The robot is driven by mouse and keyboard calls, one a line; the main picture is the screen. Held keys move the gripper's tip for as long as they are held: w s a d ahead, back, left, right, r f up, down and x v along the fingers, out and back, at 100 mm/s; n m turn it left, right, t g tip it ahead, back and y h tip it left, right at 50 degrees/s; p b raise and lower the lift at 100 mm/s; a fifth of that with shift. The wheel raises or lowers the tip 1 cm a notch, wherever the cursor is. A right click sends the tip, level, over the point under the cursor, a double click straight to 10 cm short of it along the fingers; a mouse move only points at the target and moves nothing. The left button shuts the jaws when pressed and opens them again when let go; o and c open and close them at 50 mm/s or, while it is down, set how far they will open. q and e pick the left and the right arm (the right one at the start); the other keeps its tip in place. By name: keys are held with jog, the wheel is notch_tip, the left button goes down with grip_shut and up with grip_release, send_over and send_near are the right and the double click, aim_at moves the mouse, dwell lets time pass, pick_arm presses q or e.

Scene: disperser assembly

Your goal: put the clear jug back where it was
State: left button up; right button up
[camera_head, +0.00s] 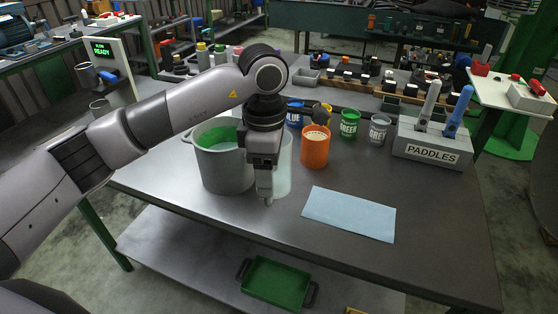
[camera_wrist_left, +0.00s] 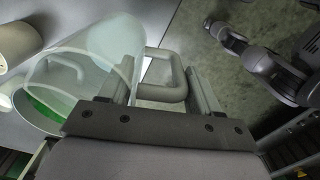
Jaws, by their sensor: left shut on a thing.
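My left gripper (camera_head: 266,195) is at the front of the grey work table (camera_head: 400,255), pointing down. It is shut on the handle of the clear jug (camera_head: 284,172), which stands just behind and right of the gripper, partly hidden by it. In the left wrist view the clear jug (camera_wrist_left: 108,45) is at the upper left, and its pale handle is between the fingers of my left gripper (camera_wrist_left: 166,78). I cannot tell whether the jug's base touches the table. My right gripper is not in view.
A large grey pot (camera_head: 222,172) with green inside stands close left of the jug. An orange can (camera_head: 314,150) is close right. Blue, green (camera_head: 349,124) and grey cans stand behind. A light blue mat (camera_head: 350,213) lies bare. The PADDLES holder (camera_head: 433,153) is at right.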

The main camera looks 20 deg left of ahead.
pick_arm(q)
jog(key=s+a+f+m, duration=0.2)
jog(key=s+a+m, duration=0.1)
jog(key=m, duration=0.7)
jog(key=s+a+f+m, duration=0.2)
jog(key=s+a+m, duration=0.1)
jog(key=m, duration=0.7)
jog(key=shift+s+a+f, duration=0.15)
jog(key=shift+a+f, duration=0.05)
jog(key=shift+f, duration=0.05)
